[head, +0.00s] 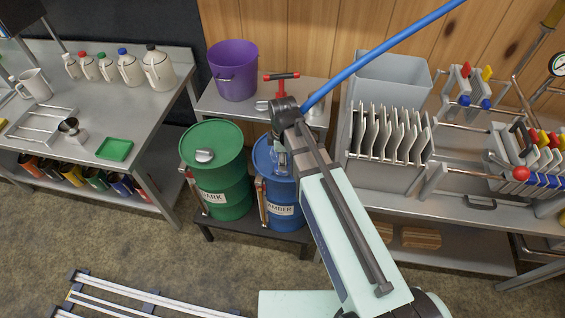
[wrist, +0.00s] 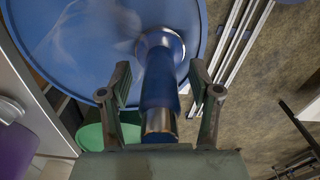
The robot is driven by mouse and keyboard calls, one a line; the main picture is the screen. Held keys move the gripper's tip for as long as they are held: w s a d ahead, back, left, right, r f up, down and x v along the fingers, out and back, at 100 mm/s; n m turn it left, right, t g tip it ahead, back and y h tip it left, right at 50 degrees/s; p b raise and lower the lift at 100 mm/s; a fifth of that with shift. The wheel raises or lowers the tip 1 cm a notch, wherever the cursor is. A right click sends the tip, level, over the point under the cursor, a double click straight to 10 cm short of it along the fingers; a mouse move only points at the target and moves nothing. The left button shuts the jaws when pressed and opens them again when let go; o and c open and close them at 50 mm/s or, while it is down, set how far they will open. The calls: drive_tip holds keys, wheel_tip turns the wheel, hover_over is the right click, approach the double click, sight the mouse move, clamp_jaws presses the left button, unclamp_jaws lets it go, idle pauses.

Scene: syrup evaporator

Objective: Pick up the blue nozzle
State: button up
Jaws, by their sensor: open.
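The blue nozzle (wrist: 159,88) shows in the wrist view as a blue cylinder with a silver collar at its far end and a metal band at its near end. It lies between the two fingers of my gripper (wrist: 160,76), which is open with a visible gap on each side. The blue drum (wrist: 75,40) fills the view behind the nozzle; I cannot tell whether they touch. A long blue hose or rod (head: 385,50) slants from my wrist to the upper right.
A green drum (head: 222,180) stands left of the blue one. A purple bucket (head: 232,75) and a red-handled tool (head: 281,78) are behind. Plate racks (head: 388,175) stand close on the right bench. The left bench (head: 165,95) holds jugs.

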clamp_jaws()
idle(0.4)
wheel_tip(320, 180, up, 20)
drive_tip(key=b, duration=0.2)
drive_tip(key=shift+b, duration=0.35)
idle(0.5)
